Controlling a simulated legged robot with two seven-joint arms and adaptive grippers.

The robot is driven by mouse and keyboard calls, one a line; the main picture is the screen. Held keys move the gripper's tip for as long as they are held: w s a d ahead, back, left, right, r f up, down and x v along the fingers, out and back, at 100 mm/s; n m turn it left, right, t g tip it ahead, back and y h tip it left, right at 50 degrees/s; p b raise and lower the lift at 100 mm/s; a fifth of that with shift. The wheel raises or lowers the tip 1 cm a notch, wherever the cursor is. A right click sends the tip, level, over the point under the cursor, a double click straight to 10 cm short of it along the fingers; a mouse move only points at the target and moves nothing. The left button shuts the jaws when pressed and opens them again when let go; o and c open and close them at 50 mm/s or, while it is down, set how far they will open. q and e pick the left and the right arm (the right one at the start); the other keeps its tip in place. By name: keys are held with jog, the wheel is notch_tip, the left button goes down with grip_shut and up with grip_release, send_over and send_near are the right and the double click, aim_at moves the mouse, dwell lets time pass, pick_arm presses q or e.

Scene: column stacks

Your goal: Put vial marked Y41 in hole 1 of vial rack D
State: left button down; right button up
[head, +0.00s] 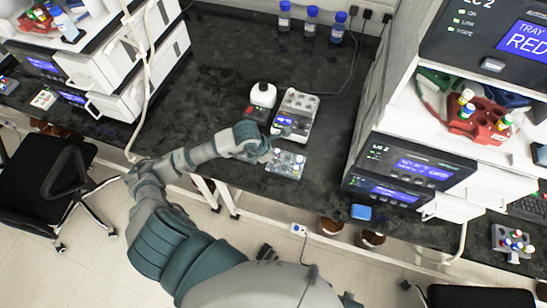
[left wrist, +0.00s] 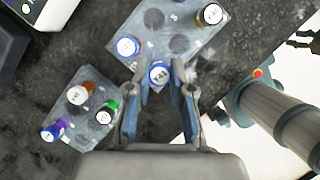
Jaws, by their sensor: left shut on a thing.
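My left gripper (left wrist: 160,80) is shut on a vial with a blue cap (left wrist: 159,73), its white label too small to read surely. The vial is at the near edge of a grey vial rack (left wrist: 152,36); I cannot tell whether it stands in a hole or is held above. In the head view my left gripper (head: 268,154) is over the left side of the rack (head: 287,164). Rack letters are not readable.
A second rack (left wrist: 88,118) with orange, green and purple-capped vials lies left in the wrist view. Instrument stacks flank the dark bench, which is clear at left.

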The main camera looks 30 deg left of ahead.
pick_arm(q)
jog(key=shift+f, duration=0.2)
jog(key=shift+f, duration=0.15)
jog(key=c, duration=0.6)
grip_release()
jog(key=shift+r, duration=0.3)
jog(key=shift+r+p, duration=1.9)
jog(key=shift+r, duration=1)
